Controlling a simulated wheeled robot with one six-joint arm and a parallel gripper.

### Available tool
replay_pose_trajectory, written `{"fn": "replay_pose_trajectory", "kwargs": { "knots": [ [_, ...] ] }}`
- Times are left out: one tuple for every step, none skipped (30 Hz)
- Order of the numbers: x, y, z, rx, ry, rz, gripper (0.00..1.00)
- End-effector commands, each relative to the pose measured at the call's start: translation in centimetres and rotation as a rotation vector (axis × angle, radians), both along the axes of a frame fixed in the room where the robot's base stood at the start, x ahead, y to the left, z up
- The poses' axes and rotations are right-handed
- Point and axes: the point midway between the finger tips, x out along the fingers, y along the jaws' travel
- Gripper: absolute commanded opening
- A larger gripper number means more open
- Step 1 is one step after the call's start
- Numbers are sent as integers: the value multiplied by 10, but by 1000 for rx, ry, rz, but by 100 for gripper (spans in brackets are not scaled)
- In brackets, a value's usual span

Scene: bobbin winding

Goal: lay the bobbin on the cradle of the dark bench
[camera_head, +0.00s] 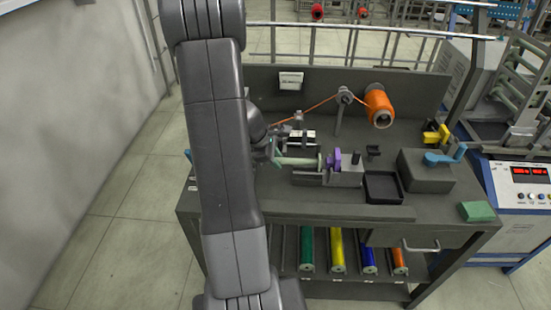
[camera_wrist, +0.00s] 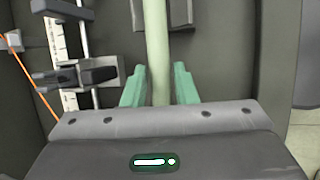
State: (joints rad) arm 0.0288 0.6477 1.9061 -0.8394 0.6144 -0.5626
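The bobbin, a pale green rod (camera_head: 299,162), lies level over the dark bench (camera_head: 335,211), its right end close to a purple part (camera_head: 336,157) of the winding fixture. My gripper (camera_head: 275,151) is at its left part, mostly hidden behind my arm. In the wrist view the pale green bobbin (camera_wrist: 157,45) runs between the two green fingertips of my gripper (camera_wrist: 159,85). The fingers are close on both sides of it; whether both touch it is unclear. I cannot tell whether the bobbin rests on the cradle.
An orange spool (camera_head: 379,106) feeds a thread over a guide post (camera_head: 343,98). A black tray (camera_head: 383,187) and a grey box (camera_head: 426,171) stand to the right. Several coloured rolls (camera_head: 338,250) lie on the lower shelf. A rail with a dark clamp (camera_wrist: 75,77) is beside the bobbin.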

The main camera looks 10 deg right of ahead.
Motion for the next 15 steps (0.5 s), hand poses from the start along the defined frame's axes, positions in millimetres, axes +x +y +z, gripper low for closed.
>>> {"fn": "replay_pose_trajectory", "kwargs": {
  "knots": [
    [0, 0, 0, 0, 0, 0, 36],
    [0, 0, 0, 0, 0, 0, 40],
    [0, 0, 0, 0, 0, 0, 40],
    [0, 0, 0, 0, 0, 0, 40],
    [0, 0, 0, 0, 0, 0, 40],
    [0, 0, 0, 0, 0, 0, 40],
    [0, 0, 0, 0, 0, 0, 40],
    [0, 0, 0, 0, 0, 0, 40],
    [0, 0, 0, 0, 0, 0, 40],
    [0, 0, 1, 0, 0, 0, 40],
    [0, 0, 2, 0, 0, 0, 40],
    [0, 1, 3, 0, -1, 0, 40],
    [0, 2, 5, 0, -2, 1, 40],
    [0, 3, 8, 0, -2, 2, 40],
    [0, 5, 13, -1, -3, 4, 40]
  ]
}}
